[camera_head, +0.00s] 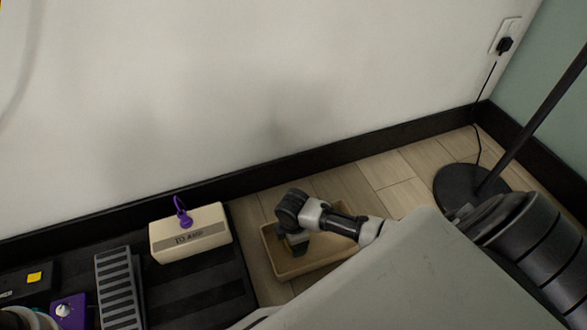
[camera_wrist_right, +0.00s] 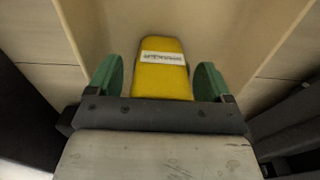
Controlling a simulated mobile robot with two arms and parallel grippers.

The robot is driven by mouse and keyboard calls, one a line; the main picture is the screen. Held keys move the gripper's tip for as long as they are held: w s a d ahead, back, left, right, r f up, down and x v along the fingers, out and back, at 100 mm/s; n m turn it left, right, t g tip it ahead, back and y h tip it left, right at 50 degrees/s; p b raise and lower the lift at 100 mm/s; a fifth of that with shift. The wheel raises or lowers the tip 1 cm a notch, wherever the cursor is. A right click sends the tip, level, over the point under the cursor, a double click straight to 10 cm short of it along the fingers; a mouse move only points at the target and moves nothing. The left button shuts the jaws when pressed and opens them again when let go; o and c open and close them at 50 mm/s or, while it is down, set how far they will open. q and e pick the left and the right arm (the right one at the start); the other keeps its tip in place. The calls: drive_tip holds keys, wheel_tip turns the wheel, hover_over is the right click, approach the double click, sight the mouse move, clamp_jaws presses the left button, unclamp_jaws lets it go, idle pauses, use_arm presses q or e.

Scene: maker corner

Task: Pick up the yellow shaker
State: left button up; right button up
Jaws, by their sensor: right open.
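The yellow shaker (camera_wrist_right: 163,70) shows in the right wrist view, with a white label band across it. My right gripper (camera_wrist_right: 160,80) is open, with one green finger on each side of the shaker. Gaps show between the fingers and the shaker, and its near end is hidden by the gripper body. In the head view my right gripper (camera_head: 296,244) reaches down into a tan tray (camera_head: 273,266) on the floor. The shaker is hidden there behind the gripper and arm. My left gripper is not in view.
A cream box (camera_head: 191,246) with a purple ring-shaped item (camera_head: 182,212) stands left of the tray on a dark board. A grey slatted pedal (camera_head: 118,290) and a purple box (camera_head: 68,312) are farther left. A black lamp base (camera_head: 462,183) stands right. Wall and black skirting run behind.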

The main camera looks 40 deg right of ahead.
drive_tip(key=c, duration=1)
drive_tip(key=shift+c, duration=0.2)
drive_tip(key=shift+r, duration=0.1)
